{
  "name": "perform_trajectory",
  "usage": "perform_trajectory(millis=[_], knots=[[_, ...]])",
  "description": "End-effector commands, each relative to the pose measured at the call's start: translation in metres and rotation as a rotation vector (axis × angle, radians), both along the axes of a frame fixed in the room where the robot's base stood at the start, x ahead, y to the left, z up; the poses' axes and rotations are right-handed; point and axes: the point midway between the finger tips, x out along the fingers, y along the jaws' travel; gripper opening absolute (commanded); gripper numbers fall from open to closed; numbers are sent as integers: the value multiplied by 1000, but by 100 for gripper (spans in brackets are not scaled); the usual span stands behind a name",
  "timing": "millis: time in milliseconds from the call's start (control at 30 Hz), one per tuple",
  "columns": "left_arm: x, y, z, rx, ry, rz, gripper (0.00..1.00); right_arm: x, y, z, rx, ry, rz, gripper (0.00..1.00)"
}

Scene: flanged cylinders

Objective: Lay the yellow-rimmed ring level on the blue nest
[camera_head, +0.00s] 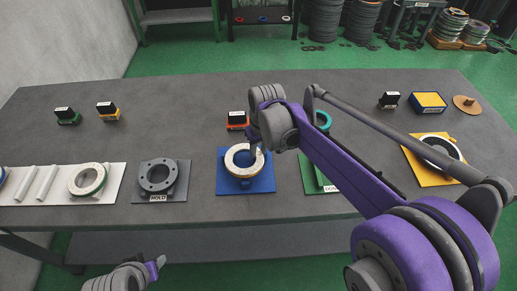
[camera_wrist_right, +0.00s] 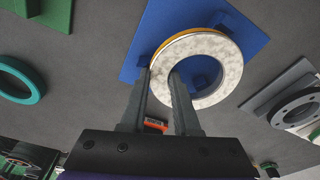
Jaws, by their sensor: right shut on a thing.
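The yellow-rimmed ring (camera_head: 231,161) has a speckled white face and sits over the blue nest (camera_head: 262,184). My right gripper (camera_head: 257,149) is shut on the ring's wall. In the right wrist view, the right gripper (camera_wrist_right: 160,78) has one finger inside the hole and one outside the ring (camera_wrist_right: 203,40). The blue nest (camera_wrist_right: 155,28) lies behind the ring, with a blue part visible through the hole. I cannot tell whether the ring touches the nest or is fully level. My left gripper (camera_head: 155,268) is at the lower left, away from the ring; its opening is unclear.
A grey HOLD flange (camera_head: 145,186) stands left of the nest, beside a white board (camera_head: 116,184) with a green-rimmed ring (camera_head: 75,180). To the right are a green plate (camera_head: 311,180), a teal ring (camera_head: 324,119) and a yellow plate (camera_head: 424,172). Small labelled blocks stand behind.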

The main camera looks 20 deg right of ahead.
Motion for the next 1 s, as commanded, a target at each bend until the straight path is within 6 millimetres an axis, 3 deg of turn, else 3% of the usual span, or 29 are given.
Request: perform_trajectory(millis=[633,667,800,833,1000], knots=[[-2,0,-6,0,3,0,50,0,0,-9,1,-1,0,0],[-2,0,-6,0,3,0,50,0,0,-8,1,-1,0,35],[-1,0,-6,0,3,0,50,0,0,-8,0,-1,0,60],[-1,0,-6,0,3,0,50,0,0,-8,0,-1,0,65],[-1,0,-6,0,3,0,50,0,0,-8,0,0,0,65]])
